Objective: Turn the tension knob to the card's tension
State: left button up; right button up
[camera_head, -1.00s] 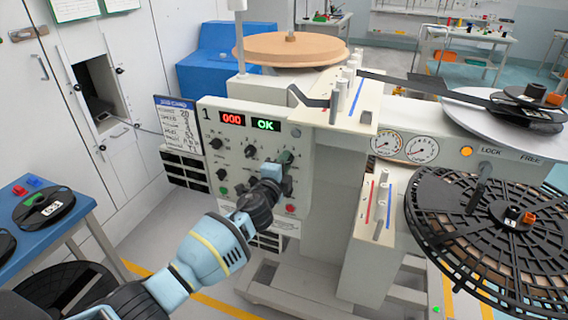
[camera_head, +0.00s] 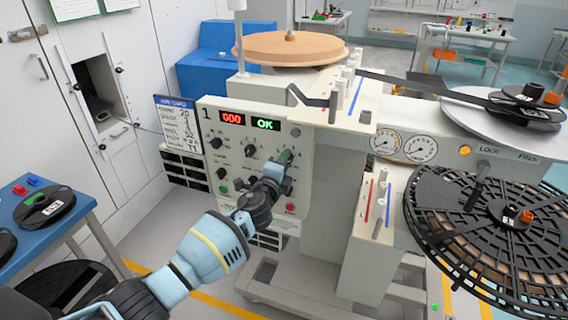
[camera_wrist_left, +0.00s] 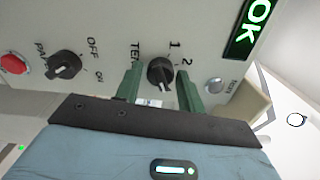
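The tension knob (camera_wrist_left: 160,73) is a black rotary knob on the light machine panel, with the numbers 1 and 2 and a partly hidden label starting "TEN" around it. My left gripper (camera_wrist_left: 160,88) has its two green fingers on either side of this knob, with slim gaps that look open. In the head view my left gripper (camera_head: 284,158) is at the panel's right side and hides the knob. The card (camera_head: 177,124) is a white sheet with a blue header left of the panel; its writing is too small to read surely. My right gripper is not in view.
A large black reel (camera_head: 450,205) is at the right.

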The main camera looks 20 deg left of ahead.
pick_arm(q)
jog(key=shift+o, duration=1.1)
jog(key=shift+s, duration=0.1)
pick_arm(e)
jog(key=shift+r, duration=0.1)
pick_arm(q)
jog(key=s+p, duration=0.1)
jog(key=s, duration=0.6)
jog(key=shift+s+a, duration=0.15)
jog(key=shift+s, duration=0.15)
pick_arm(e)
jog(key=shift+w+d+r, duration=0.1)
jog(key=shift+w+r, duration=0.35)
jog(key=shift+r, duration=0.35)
